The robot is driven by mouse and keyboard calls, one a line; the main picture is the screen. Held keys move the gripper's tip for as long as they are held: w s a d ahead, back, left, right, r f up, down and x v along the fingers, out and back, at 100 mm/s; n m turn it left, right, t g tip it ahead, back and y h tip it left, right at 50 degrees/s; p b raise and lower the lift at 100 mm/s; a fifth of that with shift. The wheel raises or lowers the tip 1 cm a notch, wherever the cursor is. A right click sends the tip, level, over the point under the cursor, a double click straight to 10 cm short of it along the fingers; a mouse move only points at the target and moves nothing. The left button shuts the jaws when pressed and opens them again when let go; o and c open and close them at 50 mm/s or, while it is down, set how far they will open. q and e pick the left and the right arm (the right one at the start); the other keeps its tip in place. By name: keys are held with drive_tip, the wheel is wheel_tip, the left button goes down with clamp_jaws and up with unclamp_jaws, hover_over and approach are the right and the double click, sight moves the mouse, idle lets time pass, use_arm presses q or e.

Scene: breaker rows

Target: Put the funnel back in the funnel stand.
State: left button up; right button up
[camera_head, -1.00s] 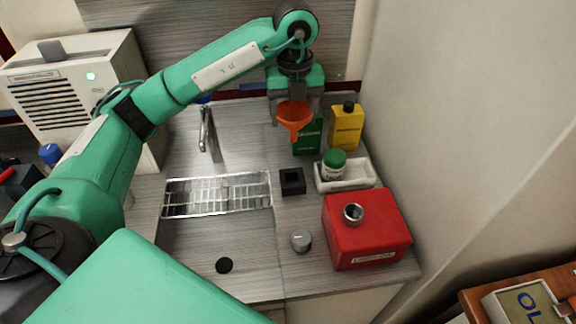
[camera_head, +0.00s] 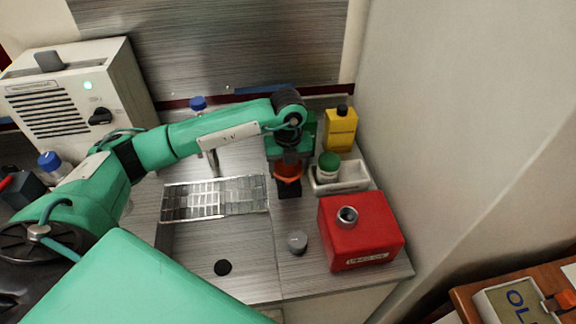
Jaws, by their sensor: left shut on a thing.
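My left gripper (camera_head: 288,160) is shut on the orange funnel (camera_head: 287,173) and points down over the right part of the counter. The funnel stand, a small black square block (camera_head: 290,191), shows just below the funnel. The funnel's lower part and most of the stand are hidden behind the funnel and the gripper. I cannot tell whether the spout is inside the stand or above it. My right gripper is not in view.
A white tray (camera_head: 354,179) with a green-capped bottle (camera_head: 328,165) stands close to the right of the gripper. A yellow bottle (camera_head: 340,130) is behind it. A red can (camera_head: 358,237) and a grey cap (camera_head: 297,242) are in front. A metal sink grid (camera_head: 212,199) is left.

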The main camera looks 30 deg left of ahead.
use_arm(q)
drive_tip(key=shift+f, duration=0.1)
drive_tip(key=shift+f, duration=0.15)
drive_tip(key=o, duration=1)
